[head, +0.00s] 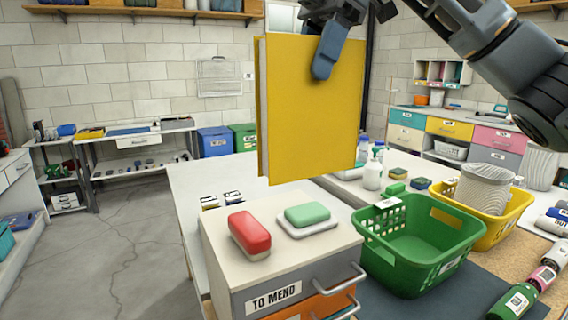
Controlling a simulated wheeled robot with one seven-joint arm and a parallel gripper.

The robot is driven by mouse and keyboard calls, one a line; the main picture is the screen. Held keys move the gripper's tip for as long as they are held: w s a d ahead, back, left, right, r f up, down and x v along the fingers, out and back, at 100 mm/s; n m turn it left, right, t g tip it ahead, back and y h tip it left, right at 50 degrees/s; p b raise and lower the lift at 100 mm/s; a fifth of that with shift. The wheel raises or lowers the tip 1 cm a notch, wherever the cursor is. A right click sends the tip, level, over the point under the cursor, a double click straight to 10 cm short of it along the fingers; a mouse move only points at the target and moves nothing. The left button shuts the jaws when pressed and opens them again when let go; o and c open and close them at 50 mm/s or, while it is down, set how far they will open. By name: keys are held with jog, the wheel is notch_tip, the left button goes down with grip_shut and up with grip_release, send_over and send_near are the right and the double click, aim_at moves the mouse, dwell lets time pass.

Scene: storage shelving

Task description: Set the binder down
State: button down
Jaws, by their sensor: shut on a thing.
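A yellow binder (308,120) hangs upright in the air in the head view, above the far side of the "TO MEND" drawer unit and the white table (200,178). My gripper (325,62) is shut on the binder near its top edge. One dark finger shows on the binder's near face; the other finger is hidden behind it. The binder's lower edge is apart from the surfaces below.
A green basket (400,262), a yellow basket (490,235) and several bottles stand to the right. The white table's left part looks clear.

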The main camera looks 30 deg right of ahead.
jog(key=w+a+f+p, duration=0.1)
jog(key=w+a+f, duration=0.3)
jog(key=w+f, duration=0.5)
jog(key=shift+w+a+f+p, duration=0.25)
jog(key=shift+a+f+p, duration=0.1)
jog(key=shift+f, duration=0.35)
jog(key=shift+c, duration=2.4)
grip_release()
jog(key=v, duration=1.2)
